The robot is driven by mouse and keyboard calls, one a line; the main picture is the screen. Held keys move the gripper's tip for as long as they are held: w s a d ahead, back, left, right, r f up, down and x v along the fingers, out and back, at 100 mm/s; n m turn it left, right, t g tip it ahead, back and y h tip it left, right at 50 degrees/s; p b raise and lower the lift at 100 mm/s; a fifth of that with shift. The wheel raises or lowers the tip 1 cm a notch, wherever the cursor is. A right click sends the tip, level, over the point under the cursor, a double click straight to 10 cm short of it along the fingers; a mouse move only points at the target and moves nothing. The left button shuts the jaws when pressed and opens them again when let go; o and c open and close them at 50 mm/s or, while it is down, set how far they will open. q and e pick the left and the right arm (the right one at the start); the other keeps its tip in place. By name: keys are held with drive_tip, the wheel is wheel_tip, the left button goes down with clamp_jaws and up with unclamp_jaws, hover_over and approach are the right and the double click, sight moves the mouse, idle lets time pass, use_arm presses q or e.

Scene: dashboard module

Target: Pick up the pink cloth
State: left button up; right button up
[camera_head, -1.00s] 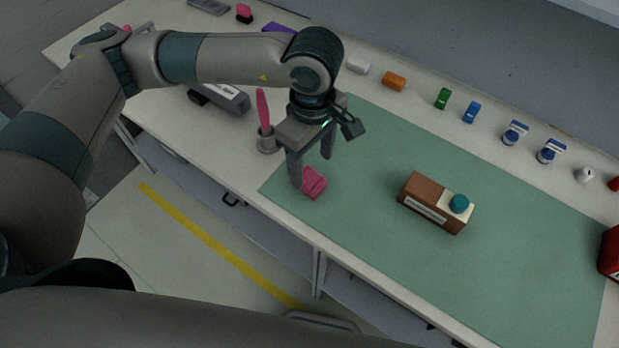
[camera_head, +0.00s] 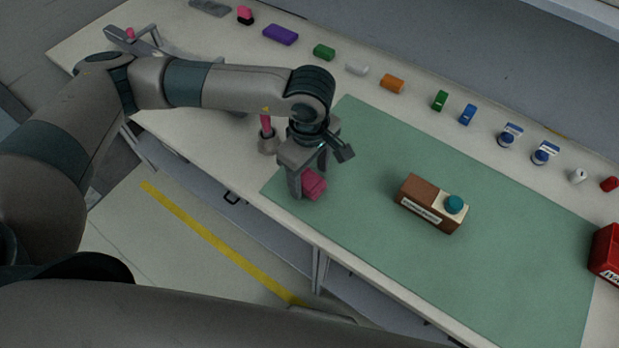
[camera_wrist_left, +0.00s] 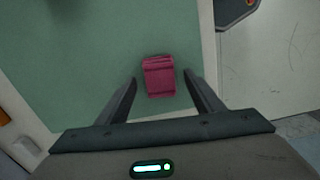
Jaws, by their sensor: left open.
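The pink cloth (camera_head: 314,185) is a small folded block lying on the green mat (camera_head: 345,125), near the mat's left front corner. In the left wrist view the cloth (camera_wrist_left: 159,76) lies between and just beyond the fingertips. My left gripper (camera_head: 309,181) is directly above the cloth, pointing down, with its fingers low on either side of it. In the left wrist view the left gripper (camera_wrist_left: 160,76) is open, with gaps between both fingers and the cloth. My right gripper is not in view.
A grey cup (camera_head: 268,144) with a pink-handled tool stands close to the left of the gripper. A brown box (camera_head: 425,195) with a teal knob sits right on the mat. Several small coloured items line the back. A red container (camera_head: 606,250) is at the far right.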

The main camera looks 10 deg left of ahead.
sight(310, 179)
use_arm(q)
drive_tip(key=shift+f, duration=0.15)
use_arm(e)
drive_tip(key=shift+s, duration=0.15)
use_arm(q)
drive_tip(key=c, duration=1.1)
drive_tip(key=shift+c, duration=0.3)
